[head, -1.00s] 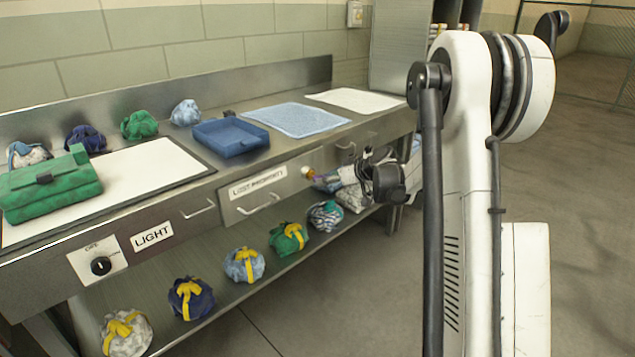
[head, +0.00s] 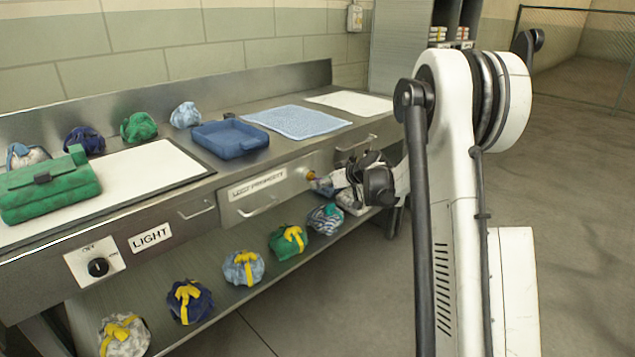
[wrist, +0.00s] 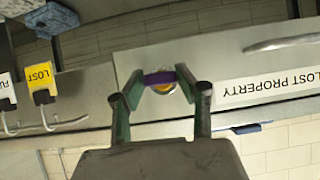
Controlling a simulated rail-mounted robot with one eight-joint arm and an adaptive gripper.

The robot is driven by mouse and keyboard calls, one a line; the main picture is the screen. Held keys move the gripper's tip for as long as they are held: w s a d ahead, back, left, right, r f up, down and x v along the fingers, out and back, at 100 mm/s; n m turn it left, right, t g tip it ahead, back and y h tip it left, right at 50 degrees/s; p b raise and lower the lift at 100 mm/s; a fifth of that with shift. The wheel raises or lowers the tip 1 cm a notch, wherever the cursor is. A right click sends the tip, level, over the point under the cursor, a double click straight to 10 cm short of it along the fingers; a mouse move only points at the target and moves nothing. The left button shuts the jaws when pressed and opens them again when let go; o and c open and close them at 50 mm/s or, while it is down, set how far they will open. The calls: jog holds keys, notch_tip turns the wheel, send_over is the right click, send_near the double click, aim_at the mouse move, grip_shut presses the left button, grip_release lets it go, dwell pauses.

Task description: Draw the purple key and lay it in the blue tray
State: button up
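The purple key (wrist: 160,78) shows in the wrist view at a round yellow-orange lock on the front of the drawer labelled LOST PROPERTY. My gripper (wrist: 161,84) is at the key, with one fingertip on each side of its purple head. The fingers stand apart, and I cannot tell whether they press on it. In the head view my gripper (head: 328,184) is just right of the orange lock (head: 311,175), and the key is too small to make out. The blue tray (head: 230,140) sits empty on the counter, above and left of the drawer.
A light-blue mat (head: 297,122) and a white sheet (head: 350,102) lie right of the tray. A green bag (head: 48,190) lies on a white panel (head: 150,172) at left. Several tied bundles stand along the counter back and lower shelf.

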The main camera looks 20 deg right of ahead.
jog(key=c, duration=0.3)
jog(key=shift+c, duration=0.2)
jog(key=shift+s+d, duration=0.1)
jog(key=shift+s, duration=0.15)
jog(key=shift+s+d, duration=0.3)
jog(key=shift+s, duration=0.55)
jog(key=shift+s+d, duration=0.25)
jog(key=shift+s, duration=0.55)
jog(key=shift+s+d, duration=0.3)
jog(key=shift+s, duration=0.55)
jog(key=shift+s, duration=0.1)
jog(key=s, duration=0.1)
jog(key=s+d, duration=0.1)
jog(key=s, duration=0.1)
jog(key=shift+s+d+b, duration=0.2)
jog(key=shift+s+b, duration=0.1)
jog(key=shift+b, duration=0.05)
